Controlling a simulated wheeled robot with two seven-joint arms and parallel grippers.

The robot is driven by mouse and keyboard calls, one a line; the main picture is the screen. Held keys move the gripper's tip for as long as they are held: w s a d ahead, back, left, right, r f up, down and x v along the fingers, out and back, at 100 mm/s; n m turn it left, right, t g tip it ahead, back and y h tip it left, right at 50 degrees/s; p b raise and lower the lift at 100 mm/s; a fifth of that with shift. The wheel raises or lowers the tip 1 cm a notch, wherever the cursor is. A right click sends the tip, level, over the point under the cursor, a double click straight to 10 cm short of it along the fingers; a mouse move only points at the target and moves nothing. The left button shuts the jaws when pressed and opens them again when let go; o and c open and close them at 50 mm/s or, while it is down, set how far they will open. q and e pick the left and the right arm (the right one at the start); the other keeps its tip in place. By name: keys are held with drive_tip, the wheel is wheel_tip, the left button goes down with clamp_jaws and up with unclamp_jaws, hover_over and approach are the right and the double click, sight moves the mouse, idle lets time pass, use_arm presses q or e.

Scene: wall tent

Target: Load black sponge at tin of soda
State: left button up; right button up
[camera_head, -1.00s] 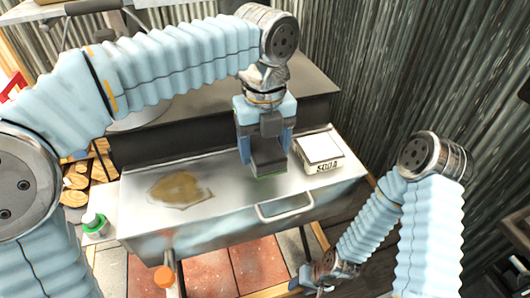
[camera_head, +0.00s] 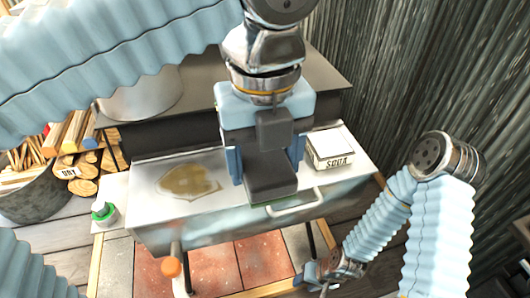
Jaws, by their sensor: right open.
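The black sponge (camera_head: 271,187), dark with a thin green lower edge, is between the blue fingers of my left gripper (camera_head: 267,170). This gripper is shut on it, pointing down, and appears to hold it above the metal counter. The tin of soda (camera_head: 330,150), a pale box with a white top and the word SODA, stands on the counter just right of the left gripper, apart from it. My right gripper (camera_head: 322,277) is low at the bottom, in front of the counter and away from both things. It is open, and its fingers show only in part.
The metal counter (camera_head: 160,158) has a brown emblem (camera_head: 190,181) and a front handle (camera_head: 297,207). A green-based bottle (camera_head: 103,212) stands at its left. A pot (camera_head: 140,100) sits behind, firewood (camera_head: 85,165) lies left, and a corrugated wall (camera_head: 430,70) rises right.

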use_arm(q)
drive_tip(key=c, duration=0.4)
drive_tip(key=shift+w+d+r, duration=0.1)
drive_tip(key=shift+w+d, duration=0.05)
drive_tip(key=shift+w, duration=0.1)
drive_tip(key=w+d+p, duration=0.2)
drive_tip(key=w+d, duration=0.5)
drive_tip(key=w, duration=0.3)
approach(330, 142)
drive_tip(key=shift+p, duration=0.3)
drive_tip(key=shift+f, duration=2.9)
drive_tip(key=shift+f, duration=0.5)
drive_tip(key=shift+f, duration=0.15)
